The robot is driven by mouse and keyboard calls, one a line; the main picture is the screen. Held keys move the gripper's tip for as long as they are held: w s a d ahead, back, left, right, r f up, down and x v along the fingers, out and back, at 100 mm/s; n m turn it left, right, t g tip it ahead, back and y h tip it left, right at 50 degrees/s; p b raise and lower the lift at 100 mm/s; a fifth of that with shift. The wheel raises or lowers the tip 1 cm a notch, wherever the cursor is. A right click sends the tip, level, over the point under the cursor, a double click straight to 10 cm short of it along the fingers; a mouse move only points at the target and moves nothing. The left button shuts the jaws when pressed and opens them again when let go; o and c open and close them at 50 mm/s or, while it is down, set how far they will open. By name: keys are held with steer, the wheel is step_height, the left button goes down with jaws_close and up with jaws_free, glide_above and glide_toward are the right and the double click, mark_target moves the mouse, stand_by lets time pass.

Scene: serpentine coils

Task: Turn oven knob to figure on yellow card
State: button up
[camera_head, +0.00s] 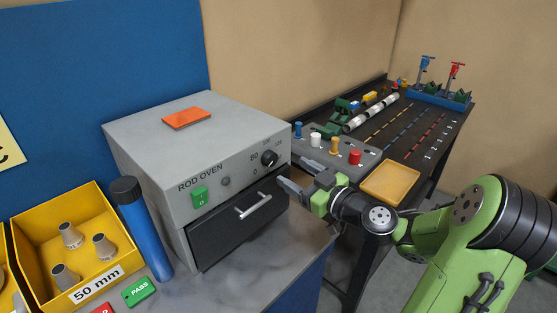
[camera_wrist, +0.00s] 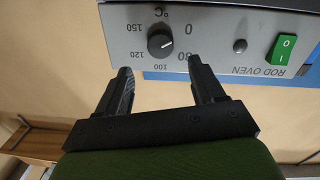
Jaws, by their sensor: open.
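The oven knob (camera_head: 269,158) is a small round black dial at the right of the grey rod oven's (camera_head: 150,150) front panel. In the head view my gripper (camera_head: 303,182) is right of the oven front. A pale yellow card (camera_head: 8,148) is cut off at the left edge; only a "C" shows.
Below the panel is a dark oven door with a handle (camera_head: 254,206). A green switch (camera_head: 200,197) sits left of the knob. An orange plate (camera_head: 187,118) lies on top. A blue cylinder (camera_head: 146,235) and yellow bin (camera_head: 48,277) stand left. A tool table is behind.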

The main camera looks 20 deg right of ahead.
mark_target(274, 161)
steer(key=p+x, duration=0.1)
steer(key=x, duration=0.5)
steer(key=shift+w+a, duration=0.2)
steer(key=shift+w, duration=0.15)
steer(key=c, duration=1.1)
steer(key=shift+o, duration=0.2)
steer(key=shift+m, duration=0.3)
steer(key=m, duration=0.5)
steer(key=shift+r, duration=0.1)
steer(key=m+p, duration=0.3)
steer(key=m, duration=0.3)
steer(key=shift+d+g, duration=0.15)
steer(key=shift+g, duration=0.25)
steer(key=m+y+p, duration=0.1)
steer(key=m+p, duration=0.2)
steer(key=m, duration=0.3)
steer(key=shift+d+p, duration=0.1)
steer(key=shift+p, duration=0.25)
steer(key=m+p, duration=0.1)
steer(key=m, duration=0.1)
steer(key=m+p, duration=0.2)
steer(key=m, duration=0.1)
steer(key=shift+f, duration=0.25)
